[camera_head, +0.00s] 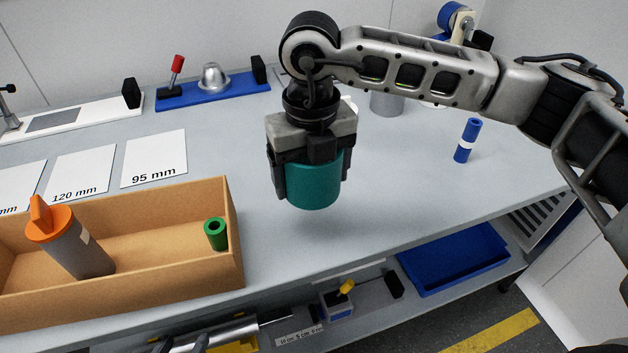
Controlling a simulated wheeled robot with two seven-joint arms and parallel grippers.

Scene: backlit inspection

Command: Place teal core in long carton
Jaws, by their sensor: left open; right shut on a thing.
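The teal core (316,183) is a short, wide cylinder. My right gripper (311,172) is shut on it from above and holds it upright above the table, with a finger on each side. The long carton (160,292) is an open brown box at the lower left, left of the held core. Inside it are a grey cylinder with an orange top (75,248), leaning, and a small green tube (215,234) near the right end. Dark tips of my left gripper (183,344) show at the bottom edge, apart and empty; the rest is cut off.
White cards (154,159) with millimetre labels lie behind the carton. A blue fixture (213,89) stands at the back. A blue cylinder with a white band (467,141) stands at right. A blue tray (453,258) sits below the table's front edge. The table's middle is clear.

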